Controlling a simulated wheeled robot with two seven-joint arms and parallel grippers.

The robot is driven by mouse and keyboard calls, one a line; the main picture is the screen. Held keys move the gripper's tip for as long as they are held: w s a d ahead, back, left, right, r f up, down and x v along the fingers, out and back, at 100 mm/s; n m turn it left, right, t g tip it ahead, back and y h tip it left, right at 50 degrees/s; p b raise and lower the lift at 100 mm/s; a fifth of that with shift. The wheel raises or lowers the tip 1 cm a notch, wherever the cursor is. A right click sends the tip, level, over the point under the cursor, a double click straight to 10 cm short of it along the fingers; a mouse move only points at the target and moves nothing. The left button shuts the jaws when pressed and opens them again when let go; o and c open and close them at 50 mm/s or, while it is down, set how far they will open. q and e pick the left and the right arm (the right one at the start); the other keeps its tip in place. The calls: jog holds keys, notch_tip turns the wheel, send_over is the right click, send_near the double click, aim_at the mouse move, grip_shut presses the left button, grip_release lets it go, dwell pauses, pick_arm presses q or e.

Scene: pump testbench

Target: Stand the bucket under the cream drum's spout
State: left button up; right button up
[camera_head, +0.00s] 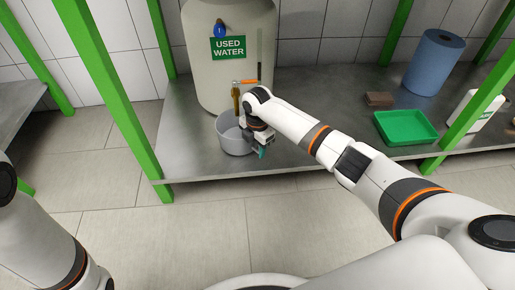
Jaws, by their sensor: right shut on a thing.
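The cream drum (210,85) stands on the metal shelf at the upper middle, with a green "USED WATER" label on its front. Its brass spout (236,100) with an orange handle points down low on its front side. The grey bucket (233,137) stands upright at the shelf's front part, directly below or very near the spout. My right gripper (262,148) is shut on the bucket's right rim; its wrist hides part of that side. My left arm shows at the lower left, but its gripper is outside the view.
The metal shelf (320,120) has free room right of the bucket. A green tray (405,127), a brown block (379,99), a blue roll (433,62) and a white container (474,110) stand further right. Green posts (112,95) rise at the shelf's front corners.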

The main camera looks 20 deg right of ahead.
jog(key=shift+f, duration=0.25)
dwell(0.4)
jog(key=o, duration=1.5)
jog(key=shift+c, duration=0.2)
